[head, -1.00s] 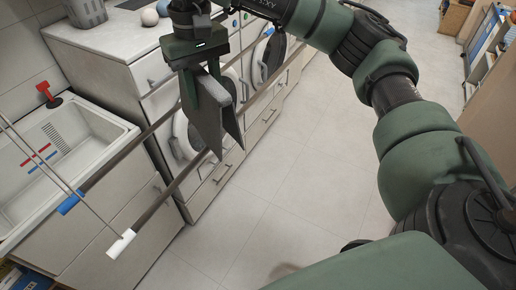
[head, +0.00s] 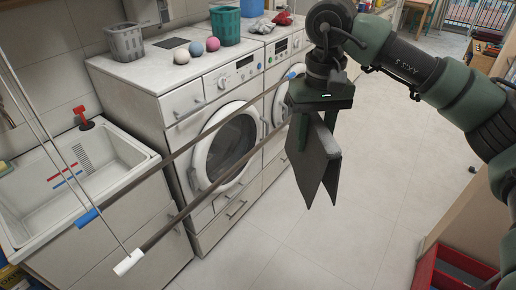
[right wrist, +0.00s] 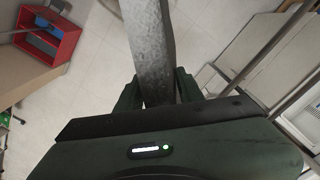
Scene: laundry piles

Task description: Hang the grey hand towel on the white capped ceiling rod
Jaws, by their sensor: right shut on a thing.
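The grey hand towel (head: 318,160) hangs folded from my right gripper (head: 318,125), its two flaps pointing down. It also shows between the fingers of the right gripper (right wrist: 160,97) in the right wrist view (right wrist: 150,50). The white capped ceiling rod (head: 190,200) is the nearer of two dark rods. Its white cap (head: 129,262) is at the lower left, and it runs away up to the right. The gripper and towel appear to the right of the rod in the picture, apart from its white end. My left gripper is out of view.
A second rod (head: 150,173) with a blue cap (head: 87,218) runs beside it. Thin wires hold the rods. A sink (head: 95,165) and washing machines (head: 188,120) stand behind. A red crate (head: 430,285) is at lower right. The middle floor is clear.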

